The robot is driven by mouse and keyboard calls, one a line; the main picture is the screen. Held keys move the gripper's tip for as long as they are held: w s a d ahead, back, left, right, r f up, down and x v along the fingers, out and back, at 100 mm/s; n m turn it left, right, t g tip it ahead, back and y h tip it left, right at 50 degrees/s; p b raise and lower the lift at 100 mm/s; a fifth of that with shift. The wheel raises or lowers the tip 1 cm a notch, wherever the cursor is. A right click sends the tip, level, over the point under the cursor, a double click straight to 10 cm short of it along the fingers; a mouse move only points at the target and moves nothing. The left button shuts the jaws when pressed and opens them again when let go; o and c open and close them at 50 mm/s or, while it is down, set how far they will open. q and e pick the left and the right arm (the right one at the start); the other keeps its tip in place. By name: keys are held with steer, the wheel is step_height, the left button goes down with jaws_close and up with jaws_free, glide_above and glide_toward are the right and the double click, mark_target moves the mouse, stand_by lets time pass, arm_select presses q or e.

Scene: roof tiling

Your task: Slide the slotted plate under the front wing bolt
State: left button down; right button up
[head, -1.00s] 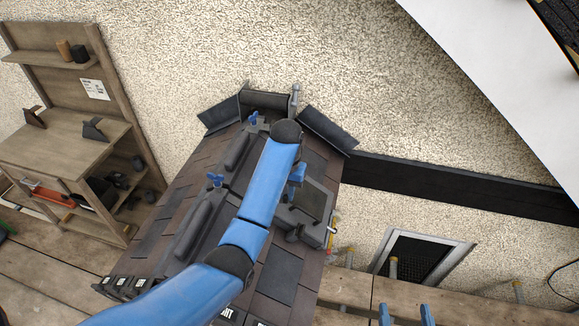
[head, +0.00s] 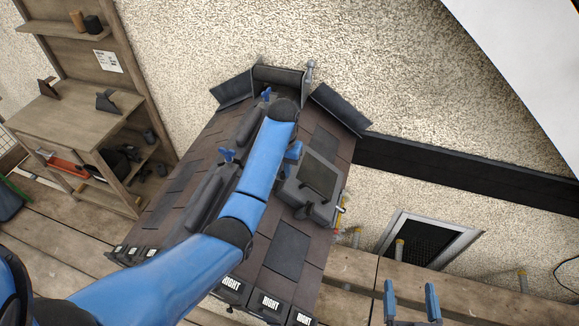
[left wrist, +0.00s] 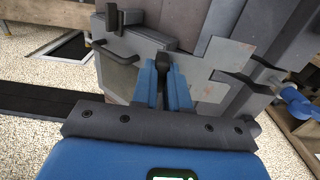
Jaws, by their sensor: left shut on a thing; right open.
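The slotted plate (left wrist: 208,72) is a light grey metal sheet in the left wrist view, with an open slot at its right end. My left gripper (left wrist: 166,82) is shut on the plate's dark knob (left wrist: 167,62). A blue wing bolt (left wrist: 298,104) stands to the right of the slotted end, apart from it. In the head view my left gripper (head: 293,152) is mostly hidden behind my arm, which also hides the plate. Two blue wing bolts show there: a nearer one (head: 227,156) and a farther one (head: 266,95). My right gripper (head: 412,303) is open and empty.
A dark grey box (head: 318,176) sits on the tiled roof, right of my left gripper. Long dark raised parts (head: 207,196) lie left of my arm. A wooden shelf unit (head: 80,120) stands at the left. Free boards (head: 350,275) lie at the lower right.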

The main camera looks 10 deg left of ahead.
arm_select(q)
steer(key=shift+w+a, duration=0.2)
steer(key=shift+a, duration=0.75)
steer(key=shift+w+a, duration=0.15)
steer(key=shift+a, duration=0.8)
steer(key=shift+w+a, duration=0.15)
steer(key=shift+a, duration=0.85)
steer(key=shift+a, duration=0.25)
steer(key=shift+w+a, duration=0.2)
steer(key=shift+a, duration=0.6)
stand_by(1.1)
steer(key=shift+w+a+f, duration=0.1)
steer(key=shift+a+f, duration=0.05)
steer(key=shift+a, duration=0.4)
steer(key=shift+w+a+f, duration=0.1)
steer(key=shift+a, duration=0.45)
stand_by(1.7)
